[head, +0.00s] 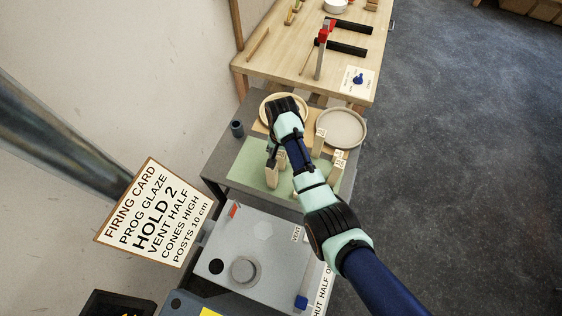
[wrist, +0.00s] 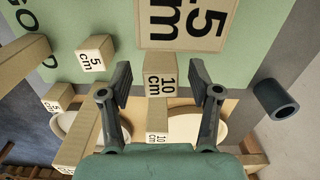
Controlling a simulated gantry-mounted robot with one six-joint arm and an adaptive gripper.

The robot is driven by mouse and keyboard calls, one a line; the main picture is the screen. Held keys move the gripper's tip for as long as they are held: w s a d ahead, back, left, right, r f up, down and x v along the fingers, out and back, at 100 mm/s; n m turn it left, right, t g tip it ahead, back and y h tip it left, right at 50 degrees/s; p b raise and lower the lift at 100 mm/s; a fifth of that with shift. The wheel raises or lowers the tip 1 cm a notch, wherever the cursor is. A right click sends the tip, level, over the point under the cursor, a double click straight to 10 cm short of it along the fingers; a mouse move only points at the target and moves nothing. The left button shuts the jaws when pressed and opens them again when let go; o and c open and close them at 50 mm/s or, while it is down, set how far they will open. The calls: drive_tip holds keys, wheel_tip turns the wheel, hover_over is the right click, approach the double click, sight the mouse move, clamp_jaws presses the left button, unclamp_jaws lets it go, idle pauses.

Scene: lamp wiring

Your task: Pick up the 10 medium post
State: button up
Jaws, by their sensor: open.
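In the wrist view, a beige post marked 10 cm (wrist: 158,86) stands between the two fingers of my gripper (wrist: 160,78). The fingers are open, one on each side of it, with gaps showing. A second label reading 10 cm (wrist: 157,138) shows nearer the palm; I cannot tell whether it is a separate post. A larger block face (wrist: 185,28), cut off by the top edge, reads "5 cm". A small post marked 5 cm (wrist: 95,60) stands to the left. In the head view, my gripper (head: 274,152) is over the green mat, near an upright post (head: 271,178), and partly hides the posts.
Other posts (head: 319,142) stand right of my gripper. Two round pale dishes, one at right (head: 344,128), lie behind. A dark cylinder (head: 237,129) stands at left; it also shows in the wrist view (wrist: 276,99). The green mat (head: 245,160) has free room at left.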

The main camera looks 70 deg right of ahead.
drive_tip(key=shift+f, duration=0.5)
clamp_jaws()
wheel_tip(320, 180, up, 20)
drive_tip(key=p, duration=1)
drive_tip(key=shift+p, duration=0.4)
